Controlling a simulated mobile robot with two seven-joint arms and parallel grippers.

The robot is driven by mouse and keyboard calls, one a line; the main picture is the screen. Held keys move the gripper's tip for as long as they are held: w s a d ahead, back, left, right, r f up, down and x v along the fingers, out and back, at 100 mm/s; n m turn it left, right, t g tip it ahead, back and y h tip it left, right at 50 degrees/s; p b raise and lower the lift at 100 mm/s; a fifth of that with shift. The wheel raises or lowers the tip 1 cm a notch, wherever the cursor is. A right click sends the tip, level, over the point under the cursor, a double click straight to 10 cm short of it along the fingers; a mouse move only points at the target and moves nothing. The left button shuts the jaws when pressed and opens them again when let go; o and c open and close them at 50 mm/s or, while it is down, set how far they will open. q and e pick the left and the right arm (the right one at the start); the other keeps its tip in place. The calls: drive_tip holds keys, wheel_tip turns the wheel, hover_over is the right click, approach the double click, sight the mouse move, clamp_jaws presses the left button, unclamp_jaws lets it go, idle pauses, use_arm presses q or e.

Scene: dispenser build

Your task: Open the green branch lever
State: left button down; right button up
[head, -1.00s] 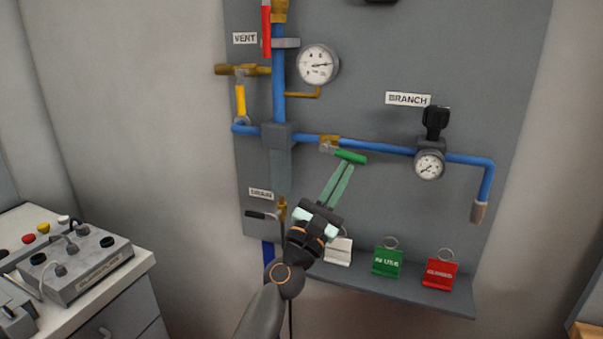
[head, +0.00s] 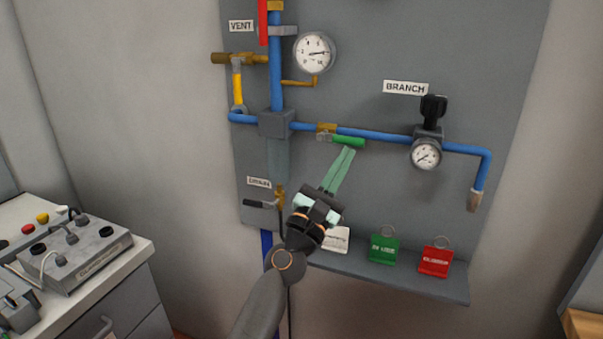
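The green branch lever (head: 349,142) sits on the brass valve (head: 327,129) in the blue horizontal branch pipe (head: 380,136). The lever lies nearly parallel to the pipe, just below and in front of it. My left gripper (head: 347,152) comes up from below with its pale green fingers close together and nothing visible between them. Its fingertips are right at the lower side of the green handle; I cannot tell whether they touch it. My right gripper is not in view.
The BRANCH label (head: 405,87) and a regulator with a gauge (head: 426,154) are to the right. The yellow vent lever (head: 238,84) and black drain lever (head: 260,204) are left. A shelf (head: 400,282) below holds white, green and red tags.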

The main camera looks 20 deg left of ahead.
use_arm(q)
drive_tip(key=b+v, duration=0.2)
drive_tip(key=v, duration=1)
drive_tip(key=shift+f+b, duration=0.15)
drive_tip(key=shift+b, duration=0.25)
drive_tip(key=shift+s+a, duration=0.1)
drive_tip(key=shift+s, duration=0.05)
drive_tip(key=s+d+f+m+g+p, duration=0.15)
drive_tip(key=s+f+m+g, duration=0.25)
drive_tip(key=f+m, duration=0.65)
drive_tip(key=s+f+m+g+p, duration=0.35)
drive_tip(key=f+m, duration=0.35)
drive_tip(key=f, duration=0.6)
drive_tip(key=s+a+f+m+g+y+p, duration=0.1)
drive_tip(key=s+a+f+m+g+y, duration=0.2)
drive_tip(key=s+f+m, duration=1)
drive_tip(key=s+f+g+y, duration=0.1)
drive_tip(key=s+g, duration=0.1)
drive_tip(key=g, duration=0.1)
drive_tip(key=shift+s+f+g+p, duration=0.35)
drive_tip(key=shift+p, duration=0.05)
